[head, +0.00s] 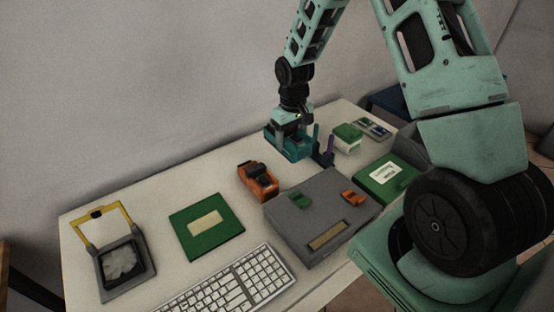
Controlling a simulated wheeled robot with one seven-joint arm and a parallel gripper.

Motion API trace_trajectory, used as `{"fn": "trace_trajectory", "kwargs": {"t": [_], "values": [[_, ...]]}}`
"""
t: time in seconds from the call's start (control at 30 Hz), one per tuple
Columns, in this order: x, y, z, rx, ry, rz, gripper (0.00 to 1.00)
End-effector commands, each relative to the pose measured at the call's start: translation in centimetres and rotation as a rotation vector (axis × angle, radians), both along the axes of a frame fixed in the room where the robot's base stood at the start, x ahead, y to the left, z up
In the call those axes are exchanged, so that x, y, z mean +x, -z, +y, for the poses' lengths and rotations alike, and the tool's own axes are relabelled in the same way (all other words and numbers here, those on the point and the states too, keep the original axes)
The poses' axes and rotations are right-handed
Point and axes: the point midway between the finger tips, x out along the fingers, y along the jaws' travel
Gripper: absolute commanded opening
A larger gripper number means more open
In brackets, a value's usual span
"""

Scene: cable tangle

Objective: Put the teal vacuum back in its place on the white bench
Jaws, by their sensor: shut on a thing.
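The teal vacuum (290,150) is a boxy teal thing at the far back part of the white bench (170,184). My gripper (291,127) reaches down onto its top from above and is shut on it. The fingertips are small and partly hidden against the vacuum's dark upper part. The vacuum looks upright. I cannot tell whether its underside touches the bench or hangs slightly above it.
Close by stand a purple-and-blue holder (325,152), a green-and-white box (347,134) and an orange tool (258,181). A grey case (310,225), green boards (207,227), a keyboard (232,283) and a yellow-framed box (125,268) fill the nearer bench. A wall runs behind.

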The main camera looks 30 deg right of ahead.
Motion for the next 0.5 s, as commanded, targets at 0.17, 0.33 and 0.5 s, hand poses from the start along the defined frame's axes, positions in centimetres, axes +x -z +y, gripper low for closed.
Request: {"fn": "trace_trajectory", "kwargs": {"t": [0.17, 0.33, 0.5], "values": [[-0.1, 2.4, 0.0, 0.001, 0.001, 0.005, 0.45], [-0.1, 5.0, 0.1, 0.001, -0.002, 0.004, 0.45], [0.0, 6.4, 0.0, 0.000, -0.001, 0.002, 0.45]]}}
